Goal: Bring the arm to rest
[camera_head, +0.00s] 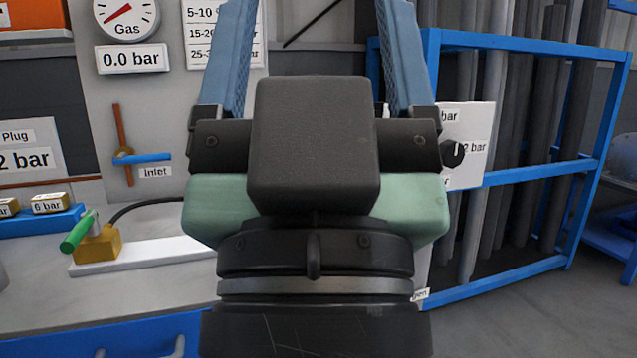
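My gripper (315,35) fills the middle of the head view, seen from behind, with its fingers pointing up in the picture. Its two blue fingers stand wide apart. The part of the gap that shows holds nothing, but the fingertips run out of the top of the frame. The dark body and green band of the gripper hide much of the panel and bench behind it.
A gauge panel (155,85) with a Gas dial (127,15) and an inlet lever (142,158) stands behind on the left. A brass valve with a green handle (82,231) sits on the bench (130,290). A blue rack (500,180) with pipes stands right. Floor shows at lower right.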

